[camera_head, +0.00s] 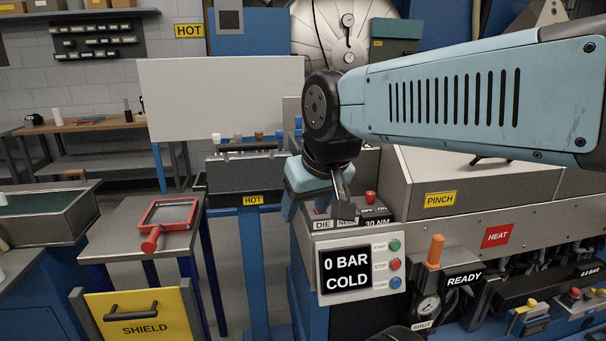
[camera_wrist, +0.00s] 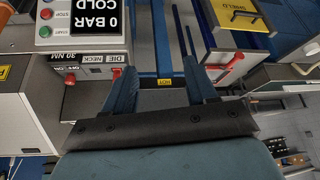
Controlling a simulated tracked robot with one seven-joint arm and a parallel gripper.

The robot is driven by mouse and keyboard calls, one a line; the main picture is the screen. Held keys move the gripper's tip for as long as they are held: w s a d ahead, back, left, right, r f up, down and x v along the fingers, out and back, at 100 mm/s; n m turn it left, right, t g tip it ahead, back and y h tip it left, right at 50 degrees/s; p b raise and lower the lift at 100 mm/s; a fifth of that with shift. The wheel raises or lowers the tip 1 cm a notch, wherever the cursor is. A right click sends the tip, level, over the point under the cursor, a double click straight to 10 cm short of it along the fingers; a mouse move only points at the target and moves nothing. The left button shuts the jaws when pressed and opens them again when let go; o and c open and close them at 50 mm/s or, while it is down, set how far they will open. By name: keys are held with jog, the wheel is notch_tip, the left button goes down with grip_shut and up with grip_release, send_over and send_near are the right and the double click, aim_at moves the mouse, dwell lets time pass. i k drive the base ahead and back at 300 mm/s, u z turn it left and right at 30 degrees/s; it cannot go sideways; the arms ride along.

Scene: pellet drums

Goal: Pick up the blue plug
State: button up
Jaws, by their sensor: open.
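A row of small plugs stands on the grey rack (camera_head: 240,172) behind my arm. A blue one (camera_head: 298,123) shows at the right end of this row, just left of my arm's wrist joint; its lower part is hard to make out. My gripper (camera_head: 315,205) points down in front of the rack's right side, above and left of the control panel. It is open and empty. In the wrist view my gripper (camera_wrist: 160,72) has its two blue fingers apart with only the stand and floor between them. I make out no blue plug in the wrist view.
The control panel (camera_head: 360,266) reads 0 BAR COLD. A red-framed screen (camera_head: 170,214) lies on a small table at the left, above a yellow SHIELD plate (camera_head: 142,316). A red knob (camera_head: 371,197) stands close right of my gripper. An orange handle (camera_head: 435,250) rises farther right.

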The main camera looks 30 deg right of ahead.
aim_at(298, 131)
jog(key=u, duration=0.15)
jog(key=i, duration=0.15)
jog(key=z, duration=2.65)
jog(key=k, duration=0.35)
jog(key=u, duration=0.35)
jog(key=k, duration=0.95)
jog(key=u, duration=0.7)
jog(key=i, duration=0.85)
jog(key=u, duration=0.45)
jog(key=i, duration=0.6)
jog(key=u, duration=0.1)
